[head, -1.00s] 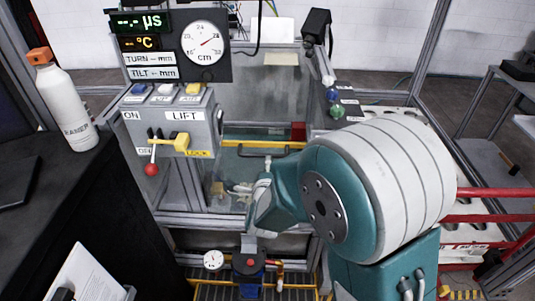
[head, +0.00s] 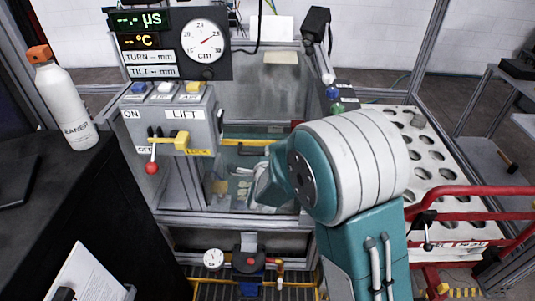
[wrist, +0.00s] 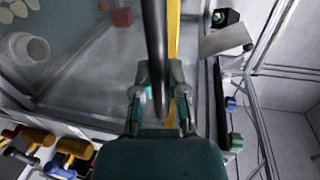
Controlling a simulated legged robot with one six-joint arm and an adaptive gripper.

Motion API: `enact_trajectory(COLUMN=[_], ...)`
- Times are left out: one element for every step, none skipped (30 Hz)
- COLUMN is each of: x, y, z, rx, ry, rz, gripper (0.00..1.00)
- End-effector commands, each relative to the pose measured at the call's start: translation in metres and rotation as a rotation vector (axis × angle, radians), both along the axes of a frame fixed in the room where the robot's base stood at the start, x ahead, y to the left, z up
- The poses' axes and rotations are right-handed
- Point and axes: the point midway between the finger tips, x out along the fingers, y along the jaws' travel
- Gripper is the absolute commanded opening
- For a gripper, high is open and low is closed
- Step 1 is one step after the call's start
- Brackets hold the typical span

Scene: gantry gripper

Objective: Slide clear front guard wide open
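The clear front guard (head: 232,190) is an upright see-through panel on the machine frame, below the display and lift box. A yellow strip (head: 250,142) runs along its top, and a dark bar handle (head: 250,152) sits just below. My arm hides the right end of both in the head view. In the wrist view, the dark handle (wrist: 154,45) runs lengthwise between the fingers of my gripper (wrist: 159,92), with the yellow strip (wrist: 173,40) beside it. The fingers stand apart on either side of the handle, with gaps visible. In the head view the fingertips are mostly hidden.
The lift box (head: 178,120) with a red-tipped lever (head: 152,168) and yellow handle stands left of my gripper. A white bottle (head: 68,105) stands on the dark bench. Blue and green knobs (head: 335,100) sit at the right. Red rails (head: 470,190) and a holed white plate (head: 432,165) lie further right.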

Motion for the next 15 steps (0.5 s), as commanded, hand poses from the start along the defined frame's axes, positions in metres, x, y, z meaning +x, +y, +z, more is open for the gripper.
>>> enact_trajectory(x=[0.000,0.000,0.000,0.000,0.000,0.000,0.000,0.000,0.000,0.000,0.000,0.000,0.000,0.000,0.000], y=[0.001,0.001,0.001,0.001,0.001,0.001,0.001,0.001,0.001,0.001,0.001,0.001,0.001,0.001,0.001], z=[-0.001,-0.001,-0.001,-0.001,-0.001,-0.002,-0.004,-0.006,-0.009,-0.012,-0.015,-0.022,-0.027,-0.032,-0.041], rx=[-0.001,-0.001,-0.001,0.000,0.000,0.000,-0.001,-0.001,-0.002,-0.002,-0.003,-0.003,-0.003,-0.004,-0.004], ry=[0.001,0.001,0.001,0.001,0.002,0.002,0.003,0.003,0.003,0.003,0.004,0.006,0.006,0.006,0.008], rz=[0.002,0.002,0.002,0.003,0.003,0.003,0.003,0.003,0.004,0.004,0.004,0.004,0.005,0.005,0.005], gripper=[0.00,0.00,0.00,0.00,0.00,0.00,0.00,0.00,0.00,0.00,0.00,0.00,0.00,0.00,0.00])
